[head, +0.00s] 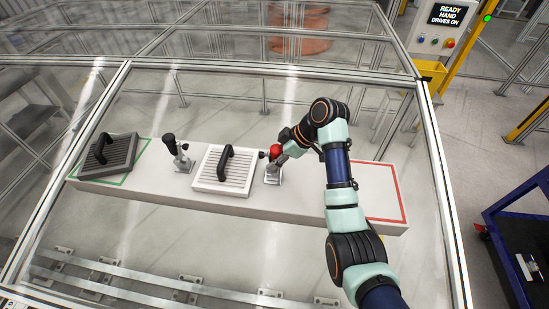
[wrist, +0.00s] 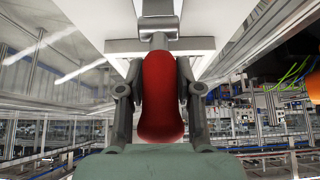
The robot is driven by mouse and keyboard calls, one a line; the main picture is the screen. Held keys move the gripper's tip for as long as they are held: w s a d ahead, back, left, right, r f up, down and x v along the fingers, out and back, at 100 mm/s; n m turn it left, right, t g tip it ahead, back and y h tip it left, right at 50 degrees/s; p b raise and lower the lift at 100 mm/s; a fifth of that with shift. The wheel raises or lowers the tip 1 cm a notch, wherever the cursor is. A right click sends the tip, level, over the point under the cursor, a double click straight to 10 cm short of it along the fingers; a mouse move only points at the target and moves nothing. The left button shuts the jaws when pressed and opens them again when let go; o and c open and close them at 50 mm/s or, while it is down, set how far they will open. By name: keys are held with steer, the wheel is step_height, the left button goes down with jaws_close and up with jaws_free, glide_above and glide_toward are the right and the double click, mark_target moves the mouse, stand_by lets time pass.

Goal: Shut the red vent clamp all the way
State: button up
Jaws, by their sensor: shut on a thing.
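The red vent clamp (head: 276,151) stands on the white bench to the right of a white vent panel (head: 224,169). Its red handle (wrist: 160,95) fills the middle of the wrist view, between my two fingers. My gripper (head: 282,157) is shut on this handle, with a finger along each side. In the wrist view my gripper (wrist: 160,92) hides the handle's sides, and the handle joins a metal bracket (wrist: 155,28) at the top. The clamp's lower part is partly hidden in the head view, and I cannot tell exactly how far its lever is turned.
A black-handled clamp (head: 177,152) stands left of the white panel. A dark grey vent panel (head: 108,152) lies in the green-outlined area at the bench's left end. A red-outlined area (head: 385,190) at the right end looks empty, partly behind my arm. Framed clear panels surround the bench.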

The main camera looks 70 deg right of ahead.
steer(key=shift+s+d+p, duration=0.25)
steer(key=shift+s+p, duration=0.05)
steer(key=shift+s, duration=0.6)
steer(key=shift+s+d+f, duration=0.2)
steer(key=shift+s+f, duration=0.1)
steer(key=shift+s, duration=0.35)
steer(key=shift+s+d+f, duration=0.2)
steer(key=shift+s+f, duration=0.55)
steer(key=shift+s+d+f+b, duration=0.1)
steer(key=shift+s+f+b, duration=0.3)
steer(key=shift+f, duration=0.55)
steer(key=o, duration=0.8)
steer(key=shift+s, duration=0.1)
